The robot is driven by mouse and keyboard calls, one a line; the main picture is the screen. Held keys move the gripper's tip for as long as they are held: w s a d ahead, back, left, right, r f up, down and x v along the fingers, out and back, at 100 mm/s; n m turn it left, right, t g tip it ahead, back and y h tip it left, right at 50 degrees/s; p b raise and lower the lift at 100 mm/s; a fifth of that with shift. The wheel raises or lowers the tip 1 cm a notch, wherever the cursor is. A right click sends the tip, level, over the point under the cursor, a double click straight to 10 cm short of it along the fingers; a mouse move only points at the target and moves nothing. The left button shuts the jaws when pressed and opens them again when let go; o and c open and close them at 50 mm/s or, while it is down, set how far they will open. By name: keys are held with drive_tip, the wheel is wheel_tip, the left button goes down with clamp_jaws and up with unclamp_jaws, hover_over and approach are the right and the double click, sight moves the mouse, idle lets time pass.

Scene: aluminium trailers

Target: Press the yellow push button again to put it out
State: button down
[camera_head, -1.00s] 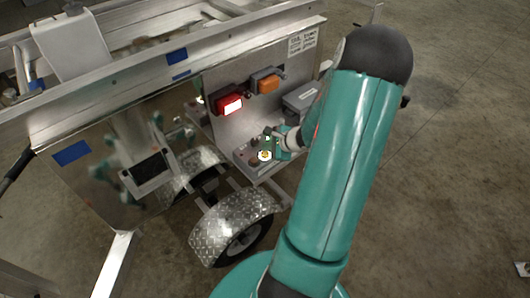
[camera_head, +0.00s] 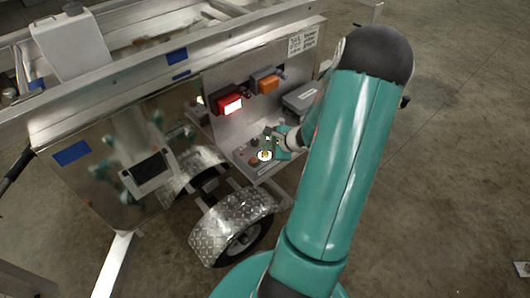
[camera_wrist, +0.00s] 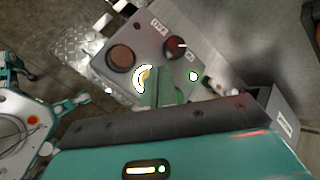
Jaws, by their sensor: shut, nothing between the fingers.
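The yellow push button (camera_head: 264,155) is on the grey control panel (camera_head: 243,157) at the trailer's side, with a bright white ring around it. In the wrist view the button (camera_wrist: 145,75) is partly hidden behind my green fingers, and the left part of its white ring shows brightly. My gripper (camera_wrist: 158,84) is shut and empty, with its fingers over the right side of the button in that view. In the head view my gripper (camera_head: 270,142) is just above the button. I cannot tell whether the fingertips touch it.
On the panel are a dark orange round button (camera_wrist: 121,58), a red-and-black knob (camera_wrist: 175,47) and a small white-green light (camera_wrist: 193,76). A lit red lamp (camera_head: 230,105) and an orange lamp (camera_head: 267,84) are mounted above. A grey box (camera_head: 300,98) is close to my arm. A wheel fender (camera_head: 230,222) is below.

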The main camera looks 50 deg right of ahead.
sight(268, 155)
drive_tip(key=shift+f, duration=0.1)
drive_tip(key=shift+f, duration=0.35)
drive_tip(key=shift+f, duration=0.25)
idle(0.7)
drive_tip(key=shift+r, duration=0.7)
wheel_tip(268, 155, up, 6)
idle(0.7)
drive_tip(key=shift+s+d, duration=0.1)
